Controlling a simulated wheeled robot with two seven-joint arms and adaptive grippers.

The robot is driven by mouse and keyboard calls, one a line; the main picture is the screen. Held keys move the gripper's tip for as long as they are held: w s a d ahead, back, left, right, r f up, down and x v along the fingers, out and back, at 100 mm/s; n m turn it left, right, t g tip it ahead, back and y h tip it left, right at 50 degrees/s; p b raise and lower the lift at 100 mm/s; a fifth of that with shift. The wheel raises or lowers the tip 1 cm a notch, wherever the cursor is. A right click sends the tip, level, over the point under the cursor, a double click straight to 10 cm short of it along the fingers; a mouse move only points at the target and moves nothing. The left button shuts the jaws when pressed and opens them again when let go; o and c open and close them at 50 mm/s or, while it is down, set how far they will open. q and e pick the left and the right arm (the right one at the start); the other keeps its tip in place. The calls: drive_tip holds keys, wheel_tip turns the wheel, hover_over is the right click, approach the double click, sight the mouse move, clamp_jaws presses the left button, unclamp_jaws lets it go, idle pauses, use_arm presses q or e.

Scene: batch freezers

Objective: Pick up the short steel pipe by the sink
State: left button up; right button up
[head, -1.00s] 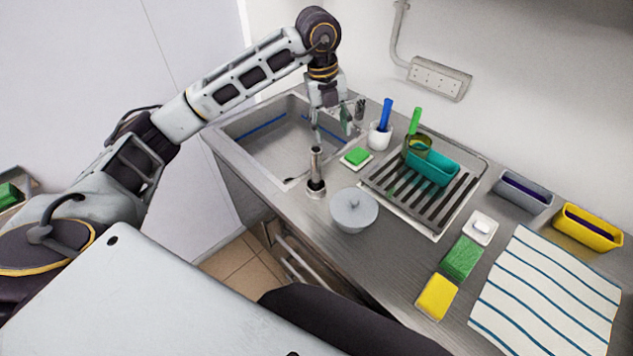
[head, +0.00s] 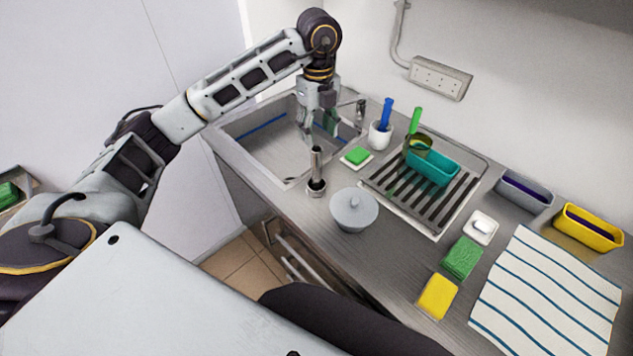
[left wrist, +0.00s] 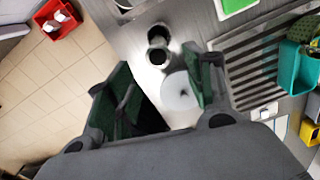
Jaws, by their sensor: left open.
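The short steel pipe (head: 316,163) stands upright in a round holder (head: 316,188) on the counter, at the front right corner of the steel sink (head: 262,133). The pipe (left wrist: 158,44) also shows from above near the top of the left wrist view. My left gripper (head: 319,130) points down over the sink side, just above and behind the pipe in the head view. In the left wrist view its two green-padded fingers (left wrist: 163,88) are spread wide with nothing between them gripped. The pipe lies beyond the fingertips, apart from them. My right gripper is not in view.
A white cup (head: 380,135) with a blue-handled brush and a drying rack (head: 408,196) with a teal tub (head: 432,168) are further right.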

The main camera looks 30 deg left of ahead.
sight(316, 166)
use_arm(q)
drive_tip(key=shift+f+p, duration=0.5)
drive_tip(key=shift+f, duration=3.65)
drive_tip(key=shift+f, duration=0.1)
drive_tip(key=shift+a+f+p, duration=0.1)
drive_tip(key=shift+f+p, duration=0.2)
drive_tip(key=shift+f, duration=0.2)
drive_tip(key=shift+a+f+p, duration=0.1)
drive_tip(key=shift+f+p, duration=0.4)
drive_tip(key=shift+f, duration=1.45)
drive_tip(key=shift+c, duration=0.3)
drive_tip(key=c, duration=1)
